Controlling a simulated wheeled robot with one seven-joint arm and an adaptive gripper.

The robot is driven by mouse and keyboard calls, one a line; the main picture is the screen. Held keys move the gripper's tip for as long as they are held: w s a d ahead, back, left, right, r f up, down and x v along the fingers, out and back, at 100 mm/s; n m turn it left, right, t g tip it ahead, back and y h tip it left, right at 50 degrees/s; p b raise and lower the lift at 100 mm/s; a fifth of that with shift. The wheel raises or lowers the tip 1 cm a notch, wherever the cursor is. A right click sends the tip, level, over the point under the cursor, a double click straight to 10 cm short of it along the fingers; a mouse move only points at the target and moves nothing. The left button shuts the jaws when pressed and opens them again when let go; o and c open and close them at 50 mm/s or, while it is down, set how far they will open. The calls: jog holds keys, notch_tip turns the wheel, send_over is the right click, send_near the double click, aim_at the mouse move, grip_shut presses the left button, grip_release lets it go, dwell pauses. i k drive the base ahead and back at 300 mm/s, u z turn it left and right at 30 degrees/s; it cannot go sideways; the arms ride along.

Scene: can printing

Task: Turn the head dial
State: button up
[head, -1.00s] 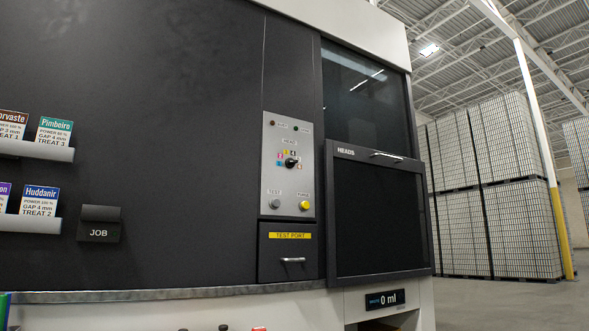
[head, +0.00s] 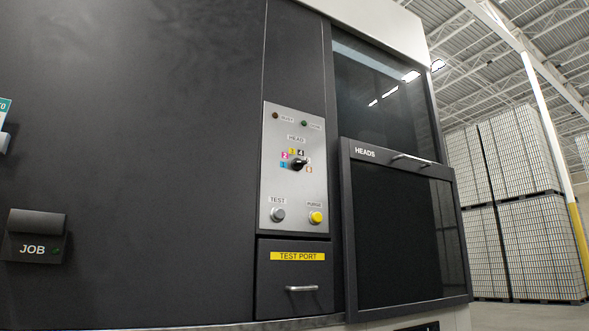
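The head dial (head: 298,165) is a small black knob on a grey control panel (head: 272,188), under a HEAD label. Coloured numbered marks ring it: blue, magenta, yellow, black and paler ones on the right. Its pointer seems to aim to the upper right, but it is too small to tell which mark it meets. My gripper is not in view.
Below the dial are a grey TEST button (head: 278,215) and a yellow PURGE button (head: 316,217). The TEST PORT drawer (head: 293,271) with a handle is beneath. The framed HEADS door (head: 395,230) stands to the right. A JOB holder (head: 36,237) is at left.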

aim_at(297, 164)
jog(key=z, duration=0.55)
jog(key=k, duration=1.3)
jog(key=z, duration=0.05)
jog(key=i, duration=0.5)
jog(key=u, duration=0.6)
jog(key=i, duration=1.25)
jog(key=z, duration=0.7)
